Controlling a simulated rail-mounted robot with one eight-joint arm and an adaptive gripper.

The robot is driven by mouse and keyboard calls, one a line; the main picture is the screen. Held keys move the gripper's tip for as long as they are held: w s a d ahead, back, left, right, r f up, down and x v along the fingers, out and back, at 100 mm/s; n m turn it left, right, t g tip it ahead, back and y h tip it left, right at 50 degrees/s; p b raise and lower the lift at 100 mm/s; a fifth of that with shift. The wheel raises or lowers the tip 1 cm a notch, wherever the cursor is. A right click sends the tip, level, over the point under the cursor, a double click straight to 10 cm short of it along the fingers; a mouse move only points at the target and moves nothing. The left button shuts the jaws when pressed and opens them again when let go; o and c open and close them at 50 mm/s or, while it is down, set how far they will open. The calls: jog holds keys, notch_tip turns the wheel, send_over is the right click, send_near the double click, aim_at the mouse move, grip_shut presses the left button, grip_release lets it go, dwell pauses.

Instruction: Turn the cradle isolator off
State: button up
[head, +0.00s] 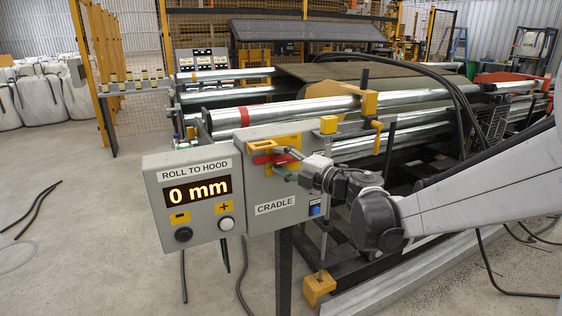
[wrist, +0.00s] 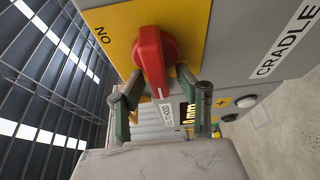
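The cradle isolator is a red rotary handle (wrist: 152,62) on a yellow plate (wrist: 120,22). The plate carries an ON mark on its left in the wrist view. The handle's long end points down in that view, about a quarter turn from ON. In the head view the red handle (head: 264,159) lies roughly level on the grey box labelled CRADLE (head: 275,206). My gripper (wrist: 160,80) is at the handle, one finger on each side of its long end. The fingers are apart, with a gap visible on the right. Contact on the left is unclear.
A grey box (head: 160,214) labelled ROLL TO HOOD adjoins the isolator box and its display reads 0 mm. It has a black and a white button below. A blue button (head: 315,210) sits beside the CRADLE label. Metal rollers (head: 285,112) run behind. The floor at left is mostly clear.

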jog(key=shift+s+d, duration=0.1)
jog(key=v, duration=1.2)
jog(key=d+r+m+t+h+p, duration=0.2)
jog(key=d+r+m+t+h, duration=0.45)
jog(key=r+m, duration=0.35)
jog(key=s+d+r+m+h+p, duration=0.1)
jog(key=s+d+r+m+h, duration=0.15)
jog(key=d+m+h, duration=0.55)
jog(key=s+d+f+m+g+h+p, duration=0.2)
jog(key=s+d+f+m+g, duration=0.2)
jog(key=s+f+m, duration=0.25)
jog(key=s+a+f+m+g+y, duration=0.1)
jog(key=s+a+f+m+g, duration=0.1)
jog(key=s+f, duration=0.3)
jog(key=s+a+f+m+g+y+p, duration=0.1)
jog(key=s+a+f+g, duration=0.2)
jog(key=s, duration=0.8)
jog(key=shift+f+m+g+y, duration=0.35)
jog(key=shift+f+g, duration=0.55)
jog(key=shift+g, duration=0.05)
